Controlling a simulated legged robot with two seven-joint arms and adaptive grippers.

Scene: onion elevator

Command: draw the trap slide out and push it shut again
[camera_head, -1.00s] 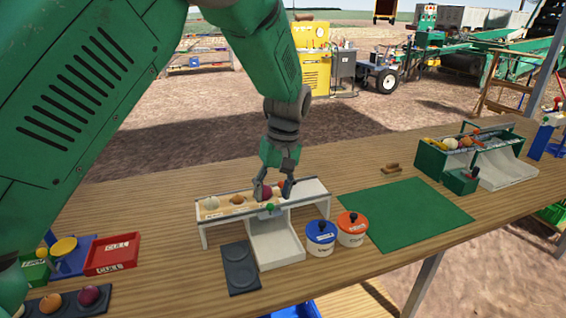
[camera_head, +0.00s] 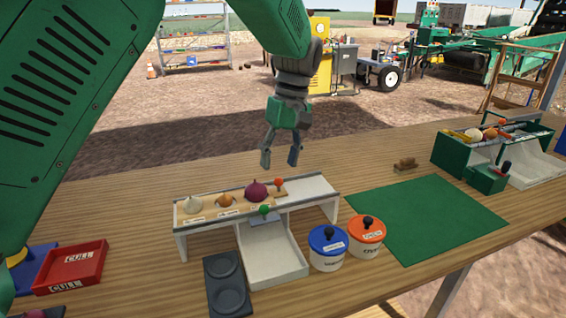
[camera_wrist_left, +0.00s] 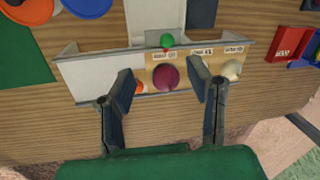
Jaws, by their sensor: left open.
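A small raised stand (camera_head: 325,187) holds a wooden sorting strip with a white, a brown and a purple onion (camera_head: 256,191). A green knob (camera_head: 264,210) sits on a grey-blue plate (camera_head: 262,219) at the stand's front edge, above a white chute (camera_head: 272,254); I take this plate as the trap slide. An orange-red knob (camera_head: 279,182) stands behind, right of the purple onion. My left gripper (camera_head: 280,161) is open and empty above the stand's rear edge, fingers down. In the left wrist view the purple onion (camera_wrist_left: 166,77) shows between the open fingers. My right gripper is not in view.
Blue-lidded (camera_head: 328,246) and orange-lidded (camera_head: 367,235) pots stand right of the chute. A dark two-cup tray (camera_head: 227,283) lies left of it. A green mat (camera_head: 425,218) lies bare to the right. A red CULL tray (camera_head: 71,267) is at left.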

